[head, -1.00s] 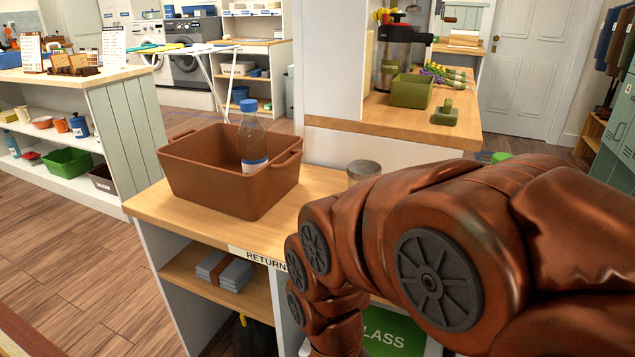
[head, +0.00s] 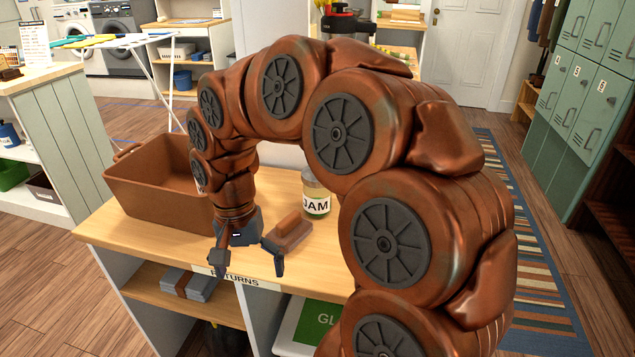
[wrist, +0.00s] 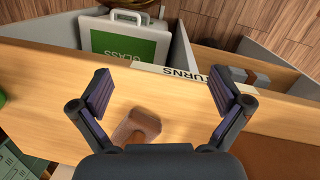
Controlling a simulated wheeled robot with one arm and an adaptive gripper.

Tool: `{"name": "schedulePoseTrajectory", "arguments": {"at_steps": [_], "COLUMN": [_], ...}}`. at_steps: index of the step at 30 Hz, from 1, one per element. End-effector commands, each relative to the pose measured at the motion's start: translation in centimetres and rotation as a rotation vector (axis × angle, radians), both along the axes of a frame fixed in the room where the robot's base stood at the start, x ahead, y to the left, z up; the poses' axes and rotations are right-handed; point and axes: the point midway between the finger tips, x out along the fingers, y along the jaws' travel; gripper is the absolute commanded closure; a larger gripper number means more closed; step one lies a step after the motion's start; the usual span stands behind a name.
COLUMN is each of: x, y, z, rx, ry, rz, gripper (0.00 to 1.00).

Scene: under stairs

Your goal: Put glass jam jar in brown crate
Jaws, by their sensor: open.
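The glass jam jar (head: 317,196), labelled JAM, stands upright on the wooden counter in the head view, right of a brown brush-like block. The brown crate (head: 150,190) sits on the counter's left part; my arm covers its right side, and its inside is only partly seen. My gripper (head: 246,268) is open and empty over the counter's front edge, between crate and jar, nearer than both. In the wrist view, the open fingers (wrist: 162,85) are wide apart with bare counter and the RETURNS edge beyond; the crate (wrist: 285,150) shows at lower right.
The brown block (head: 289,236) lies just right of my gripper; it also shows in the wrist view (wrist: 138,128). Shelves below the counter hold grey folded items (head: 190,284) and a GLASS bin (head: 312,328). Bare counter lies around the block.

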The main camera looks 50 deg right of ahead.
Motion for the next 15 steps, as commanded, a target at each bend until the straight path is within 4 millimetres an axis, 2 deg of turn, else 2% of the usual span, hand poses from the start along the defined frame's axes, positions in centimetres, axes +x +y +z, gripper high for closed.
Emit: {"name": "schedulePoseTrajectory", "arguments": {"at_steps": [1, 6, 10, 15], "x": [1.2, 4.4, 6.1, 7.1], "y": [-1.3, -6.3, -10.8, -17.1], "z": [1.6, 4.3, 6.0, 7.7], "rx": [-0.006, -0.034, -0.055, -0.084], "ry": [-0.015, -0.048, -0.066, -0.082], "rz": [-0.080, -0.384, -0.632, -0.961], "gripper": [0.00, 0.00, 0.00, 0.00]}}
